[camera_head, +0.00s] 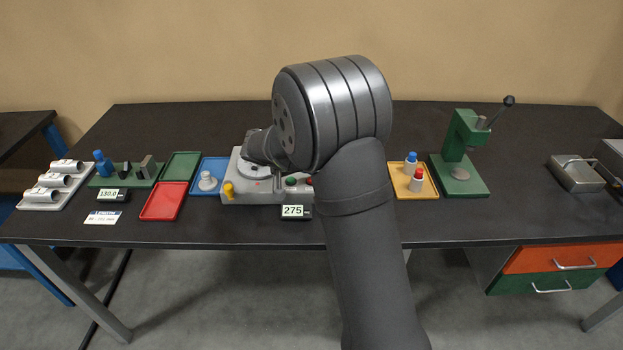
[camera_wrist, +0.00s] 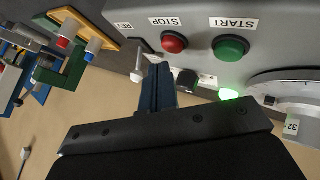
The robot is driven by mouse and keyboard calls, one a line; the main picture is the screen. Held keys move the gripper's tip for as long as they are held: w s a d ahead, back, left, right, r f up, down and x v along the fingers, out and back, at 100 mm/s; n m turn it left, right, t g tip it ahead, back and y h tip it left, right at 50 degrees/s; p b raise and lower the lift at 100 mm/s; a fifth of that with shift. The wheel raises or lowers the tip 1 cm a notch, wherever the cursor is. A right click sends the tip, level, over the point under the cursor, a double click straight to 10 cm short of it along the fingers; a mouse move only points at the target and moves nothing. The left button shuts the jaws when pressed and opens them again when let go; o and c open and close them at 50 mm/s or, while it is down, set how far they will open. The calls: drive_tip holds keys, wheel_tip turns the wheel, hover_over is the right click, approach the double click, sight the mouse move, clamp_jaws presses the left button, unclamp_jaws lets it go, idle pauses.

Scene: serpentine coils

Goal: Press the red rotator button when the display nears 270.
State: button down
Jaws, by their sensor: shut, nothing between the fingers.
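The grey rotator machine (camera_head: 268,193) stands mid-table, with a round disc (camera_head: 254,170) on top. Its display (camera_head: 292,211) reads 275. The red button (camera_head: 310,181) is partly hidden by my arm, right of the green button (camera_head: 291,182). In the wrist view the red button (camera_wrist: 173,43) is labelled STOP, next to the green START button (camera_wrist: 230,48). A small green light (camera_wrist: 229,94) glows. My gripper (camera_wrist: 155,76) is shut and empty; its tip appears below the red button, with no visible contact. The head view hides it behind my arm.
A yellow tray (camera_head: 399,191) with red- and blue-capped bottles and a green press (camera_head: 461,160) stand right of my arm. Red (camera_head: 163,202), blue (camera_head: 196,183) and green (camera_head: 180,158) trays lie left of the machine. Another display (camera_head: 108,195) reads 130.0.

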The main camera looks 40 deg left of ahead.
idle(0.3)
drive_tip(key=shift+f, duration=0.45)
drive_tip(key=shift+f, duration=0.5)
idle(0.6)
idle(0.3)
drive_tip(key=shift+r, duration=0.95)
drive_tip(key=shift+r, duration=0.1)
drive_tip(key=shift+r, duration=2.4)
drive_tip(key=shift+f, duration=0.15)
drive_tip(key=shift+r, duration=2.05)
